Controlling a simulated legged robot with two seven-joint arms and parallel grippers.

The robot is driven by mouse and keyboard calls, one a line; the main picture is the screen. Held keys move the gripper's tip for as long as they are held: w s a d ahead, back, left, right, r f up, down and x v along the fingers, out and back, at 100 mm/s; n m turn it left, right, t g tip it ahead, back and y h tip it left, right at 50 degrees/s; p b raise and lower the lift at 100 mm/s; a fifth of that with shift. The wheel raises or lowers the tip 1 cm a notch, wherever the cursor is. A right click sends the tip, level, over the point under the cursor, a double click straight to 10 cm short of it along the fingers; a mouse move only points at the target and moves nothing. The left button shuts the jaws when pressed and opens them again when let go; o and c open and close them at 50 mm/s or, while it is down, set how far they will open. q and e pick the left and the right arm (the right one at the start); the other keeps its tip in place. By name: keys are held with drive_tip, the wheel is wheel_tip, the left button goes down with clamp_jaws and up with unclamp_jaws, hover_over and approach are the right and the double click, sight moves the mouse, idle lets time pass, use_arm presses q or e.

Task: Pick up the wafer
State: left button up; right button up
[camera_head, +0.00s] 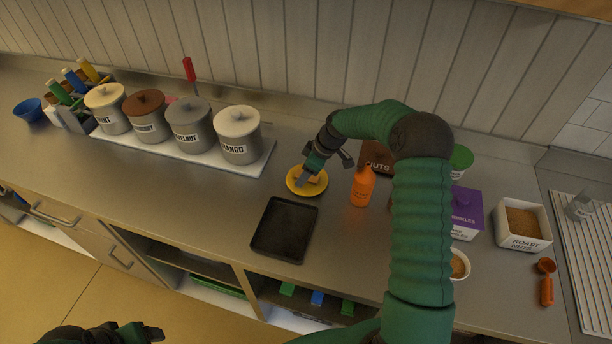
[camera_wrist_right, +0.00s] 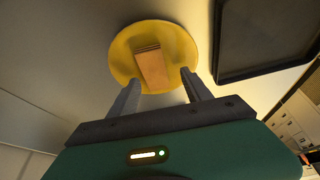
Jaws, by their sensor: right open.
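The wafer (camera_wrist_right: 152,68) is a small tan-orange block lying on a round yellow plate (camera_wrist_right: 122,56) in the right wrist view. In the head view the yellow plate (camera_head: 293,187) stands on the counter, and the wafer is partly hidden by my right gripper (camera_head: 303,182). My right gripper is open over the plate. In the wrist view its two fingertips (camera_wrist_right: 162,78) point at the plate, with the wafer between and beyond them; I see no clear contact. My left gripper (camera_head: 135,334) is low at the bottom left edge, away from the counter; its jaws are unclear.
A black tray (camera_head: 284,230) lies just in front of the plate. An orange bottle (camera_head: 362,188) and a brown nuts box (camera_head: 378,160) stand right of it. Lidded wells (camera_head: 238,135) line the back left. A white roast nuts bin (camera_head: 522,226) is far right.

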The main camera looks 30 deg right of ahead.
drive_tip(key=shift+w+d+f, duration=0.15)
drive_tip(key=shift+w+f, duration=0.05)
drive_tip(key=shift+f, duration=0.05)
drive_tip(key=shift+s+d+f, duration=0.1)
drive_tip(key=shift+s+d, duration=0.05)
drive_tip(key=shift+d, duration=0.15)
drive_tip(key=shift+a, duration=0.25)
drive_tip(key=c, duration=0.9)
clamp_jaws()
